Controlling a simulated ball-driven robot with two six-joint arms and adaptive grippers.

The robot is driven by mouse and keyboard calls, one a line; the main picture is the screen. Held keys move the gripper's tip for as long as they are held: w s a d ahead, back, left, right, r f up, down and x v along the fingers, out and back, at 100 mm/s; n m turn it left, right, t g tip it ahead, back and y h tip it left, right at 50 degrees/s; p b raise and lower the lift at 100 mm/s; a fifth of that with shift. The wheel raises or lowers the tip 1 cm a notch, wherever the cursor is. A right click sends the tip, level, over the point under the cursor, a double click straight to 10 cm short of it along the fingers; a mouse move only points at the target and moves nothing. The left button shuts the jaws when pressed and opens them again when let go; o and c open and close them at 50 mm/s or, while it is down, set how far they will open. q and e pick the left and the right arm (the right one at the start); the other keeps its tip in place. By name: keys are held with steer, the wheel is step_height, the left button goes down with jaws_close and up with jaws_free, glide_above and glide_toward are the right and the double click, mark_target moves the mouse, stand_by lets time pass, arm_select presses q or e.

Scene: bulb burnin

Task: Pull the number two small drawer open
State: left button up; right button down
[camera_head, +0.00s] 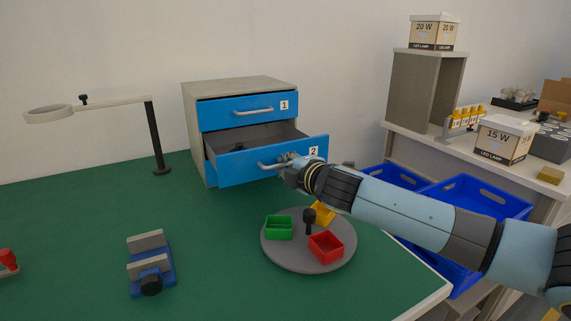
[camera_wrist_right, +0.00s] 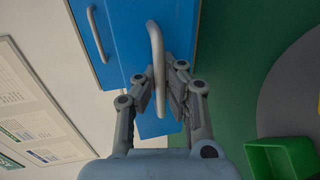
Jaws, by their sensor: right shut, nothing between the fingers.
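The number two small drawer (camera_head: 235,167) has a blue front labelled 2 and stands pulled out of the grey cabinet (camera_head: 196,120), its inside partly showing. A dark small item (camera_head: 238,147) shows inside it. Its pale bar handle (camera_head: 266,166) also shows in the right wrist view (camera_wrist_right: 154,35). My right gripper (camera_head: 287,161) is at the right part of this handle. The number one drawer (camera_head: 225,114) above is closed. My left gripper is not in view.
A grey turntable (camera_head: 280,255) with green (camera_head: 279,228), yellow (camera_head: 323,213) and red (camera_head: 326,247) bins lies below my right arm. A blue fixture (camera_head: 165,277) and a magnifier lamp (camera_head: 154,130) stand on the left. The green mat between is clear.

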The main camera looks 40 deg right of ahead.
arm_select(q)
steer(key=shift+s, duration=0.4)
arm_select(e)
steer(key=c, duration=1.7)
jaws_free()
steer(key=v, duration=1.2)
steer(key=shift+f, duration=0.1)
